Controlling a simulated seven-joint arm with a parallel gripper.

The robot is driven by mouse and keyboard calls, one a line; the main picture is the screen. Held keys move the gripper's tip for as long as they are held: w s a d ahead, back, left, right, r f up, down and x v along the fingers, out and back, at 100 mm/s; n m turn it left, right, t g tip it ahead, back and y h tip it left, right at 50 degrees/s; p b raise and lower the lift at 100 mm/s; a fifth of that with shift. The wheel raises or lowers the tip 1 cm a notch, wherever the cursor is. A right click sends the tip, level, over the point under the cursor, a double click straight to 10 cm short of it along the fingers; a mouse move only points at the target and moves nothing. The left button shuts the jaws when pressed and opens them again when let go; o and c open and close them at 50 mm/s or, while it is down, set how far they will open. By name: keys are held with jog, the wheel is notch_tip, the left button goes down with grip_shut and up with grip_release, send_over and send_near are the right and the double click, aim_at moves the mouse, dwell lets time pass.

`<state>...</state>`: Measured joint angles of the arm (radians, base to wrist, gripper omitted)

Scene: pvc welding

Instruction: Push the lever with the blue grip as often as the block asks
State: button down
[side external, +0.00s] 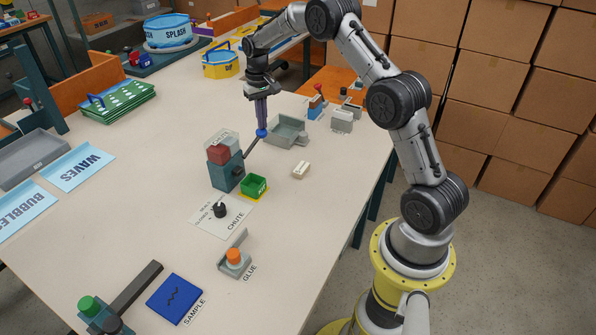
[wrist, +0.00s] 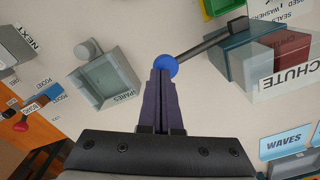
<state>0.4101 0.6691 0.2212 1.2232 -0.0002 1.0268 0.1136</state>
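The lever's blue ball grip (side external: 262,133) sits at the end of a dark rod leaning up and right from the teal dispenser (side external: 225,174). My gripper (side external: 262,127) points down at the grip. In the wrist view, the purple fingers (wrist: 165,72) lie together, with the blue grip (wrist: 167,66) at their tips; they appear to touch it but not enclose it. A red block (side external: 218,154) sits under a clear cover on the dispenser. A small pale block (side external: 301,170) lies on the table to the right; its markings are too small to read. I cannot tell which block gives the count.
A green bin (side external: 253,186) stands beside the dispenser. A grey spares tray (side external: 287,131) is behind the lever. A black knob (side external: 220,210), an orange glue button (side external: 233,256) and a blue sample plate (side external: 174,298) are nearer. The table's right edge is mostly free.

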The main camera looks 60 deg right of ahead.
jog(key=shift+f, duration=2.75)
jog(key=shift+r, duration=0.1)
jog(key=shift+r, duration=4.15)
jog(key=shift+r, duration=0.1)
notch_tip(320, 180, up, 5)
send_over(263, 134)
jog(key=w+d, duration=0.1)
jog(key=d, duration=0.1)
jog(key=shift+w+a+f, duration=0.1)
jog(key=shift+f, duration=3.05)
jog(key=shift+f, duration=0.1)
jog(key=shift+f, duration=0.5)
